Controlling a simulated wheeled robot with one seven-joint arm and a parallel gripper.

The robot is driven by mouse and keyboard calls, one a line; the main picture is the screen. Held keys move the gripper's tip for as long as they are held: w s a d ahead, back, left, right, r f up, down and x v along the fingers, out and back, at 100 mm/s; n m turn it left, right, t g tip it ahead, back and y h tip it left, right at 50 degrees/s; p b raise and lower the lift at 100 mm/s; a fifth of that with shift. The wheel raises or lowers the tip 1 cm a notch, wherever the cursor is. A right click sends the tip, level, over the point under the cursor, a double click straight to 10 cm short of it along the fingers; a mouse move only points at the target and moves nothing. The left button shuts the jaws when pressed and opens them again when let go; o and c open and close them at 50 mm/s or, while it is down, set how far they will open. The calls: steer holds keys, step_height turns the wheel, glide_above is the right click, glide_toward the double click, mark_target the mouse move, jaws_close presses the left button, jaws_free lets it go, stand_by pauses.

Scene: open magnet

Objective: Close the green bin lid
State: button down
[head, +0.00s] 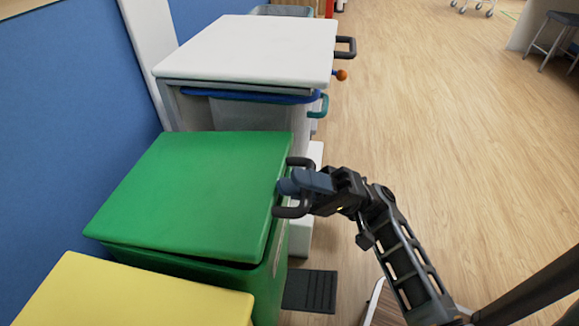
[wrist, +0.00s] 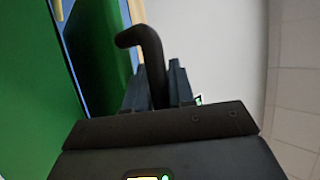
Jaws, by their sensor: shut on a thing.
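The green bin lid (head: 195,190) lies over the green bin (head: 272,272) in the head view. It looks nearly level, with a narrow dark gap under its near edge. A dark loop handle (head: 293,211) sticks out from the lid's right side. My gripper (head: 290,186) is shut on this handle. In the wrist view the handle (wrist: 149,45) runs down between the two fingers (wrist: 159,88), its bent end above them. The green lid or bin surface fills the left of that view; the inside of the bin is hidden.
A yellow lid (head: 130,295) is at the near left. A bin with a white top (head: 250,50) stands behind the green one, its handle sticking out to the right. A blue wall (head: 60,100) borders the left. A dark pedal (head: 310,290) sits low in front. Wooden floor at right is open.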

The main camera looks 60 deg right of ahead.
steer(key=shift+s+d+f+b, duration=0.15)
steer(key=shift+f+b, duration=0.3)
steer(key=shift+f, duration=0.8)
steer(key=shift+s+f+b, duration=0.2)
steer(key=shift+f+b, duration=0.25)
steer(key=shift+f, duration=0.75)
steer(key=c, duration=1.1)
jaws_free()
steer(key=shift+f, duration=0.1)
steer(key=shift+o, duration=0.2)
